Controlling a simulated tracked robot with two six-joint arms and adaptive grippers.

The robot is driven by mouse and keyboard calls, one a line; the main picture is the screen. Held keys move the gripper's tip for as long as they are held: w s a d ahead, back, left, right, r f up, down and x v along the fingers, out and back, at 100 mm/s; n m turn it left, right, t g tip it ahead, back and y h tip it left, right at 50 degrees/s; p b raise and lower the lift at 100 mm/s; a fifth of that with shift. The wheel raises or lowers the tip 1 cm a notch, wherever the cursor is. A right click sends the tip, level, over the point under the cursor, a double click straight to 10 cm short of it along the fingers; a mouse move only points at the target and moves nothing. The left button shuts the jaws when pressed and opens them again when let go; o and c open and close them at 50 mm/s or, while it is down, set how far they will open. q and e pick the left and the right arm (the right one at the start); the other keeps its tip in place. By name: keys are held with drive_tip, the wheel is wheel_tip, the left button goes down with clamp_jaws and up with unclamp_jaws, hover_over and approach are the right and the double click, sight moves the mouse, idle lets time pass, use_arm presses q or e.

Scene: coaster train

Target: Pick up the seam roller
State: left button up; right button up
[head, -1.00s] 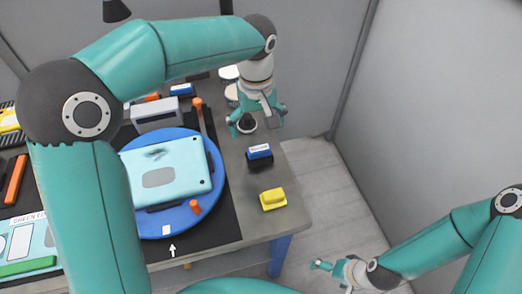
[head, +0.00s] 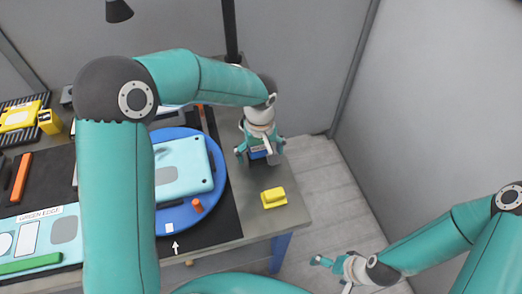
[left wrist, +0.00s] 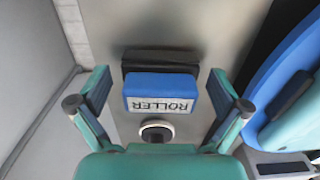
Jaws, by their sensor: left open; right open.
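The seam roller is a blue block (left wrist: 160,88) lettered ROLLER, with a black part behind it, in the left wrist view. In the head view the seam roller (head: 257,154) is mostly hidden by my left gripper. My left gripper (left wrist: 160,105) is open, with one finger on each side of the roller and gaps between. In the head view my left gripper (head: 260,153) is above the roller at the table's right side. My right gripper (head: 332,262) is open and empty, low and off the table at the right.
A yellow block (head: 273,198) sits near the table's right edge. A blue round turntable (head: 176,219) carries a light-blue panel (head: 182,166). A dark knob with a pale ring (left wrist: 157,131) stands close to the roller. The floor right of the table is clear.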

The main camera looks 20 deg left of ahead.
sight(261, 147)
use_arm(q)
drive_tip(key=shift+w, duration=0.1)
drive_tip(key=c, duration=1.5)
drive_tip(key=shift+r, duration=0.15)
wheel_tip(261, 147, up, 20)
drive_tip(key=shift+b, duration=0.3)
